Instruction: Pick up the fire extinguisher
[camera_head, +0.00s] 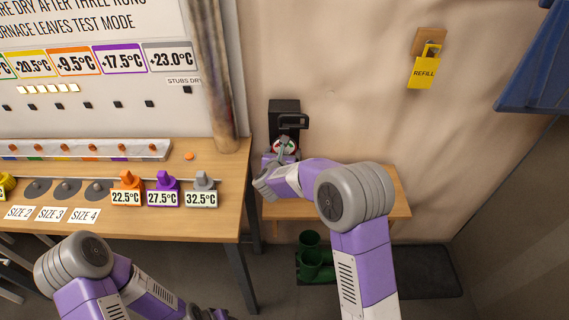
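A small object with a red and white round part (285,147) sits below a black handle-shaped piece (291,121) against the wall. It may be the fire extinguisher, but it is mostly hidden behind my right gripper and wrist. My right gripper (276,160) reaches over the small wooden table and is right at this object. Its fingertips are too small and covered to show whether they touch or grip it. My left gripper (207,315) hangs low at the bottom edge, away from the object, and is largely cut off by the frame.
A wooden workbench (200,232) with orange, purple and grey weights stands at left. The small wooden table (385,205) has bare room at right. Green boots (310,262) stand below it beside a dark mat (428,272). A yellow REFILL tag (423,74) hangs on the wall.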

